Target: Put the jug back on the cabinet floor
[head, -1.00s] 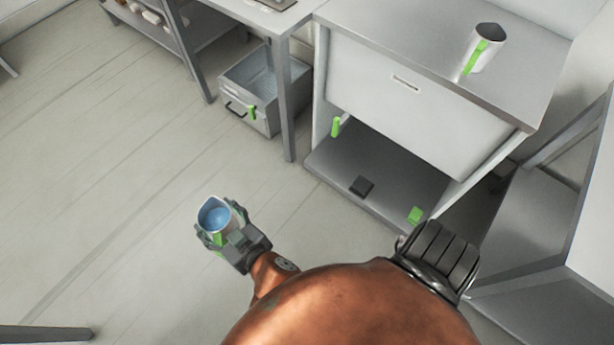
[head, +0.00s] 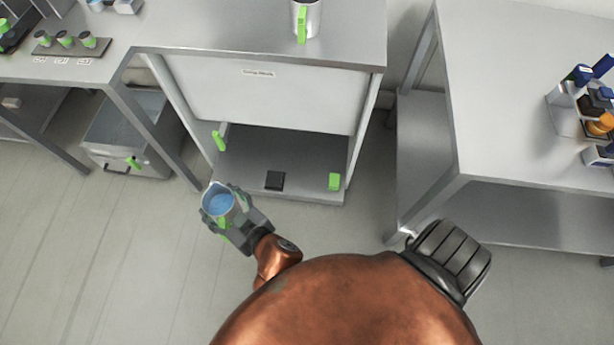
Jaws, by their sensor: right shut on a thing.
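My right gripper (head: 238,222) is shut on a jug (head: 209,189) with a green handle and blue liquid inside. The jug looks upright and is held in front of the cabinet, near its lower left front corner. The cabinet (head: 265,97) has a raised or closed white front panel above and an open lower compartment. The cabinet floor (head: 305,183) is grey and carries a small black block (head: 275,180) and a small green block (head: 334,181). A green handle (head: 218,140) shows at the opening's left side. My left gripper is not in view.
A second jug (head: 312,18) with a green handle stands on the cabinet top. A metal bin (head: 152,164) sits under the left table (head: 60,70). A right table (head: 510,150) holds a rack of bottles (head: 565,118). The floor in front is clear.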

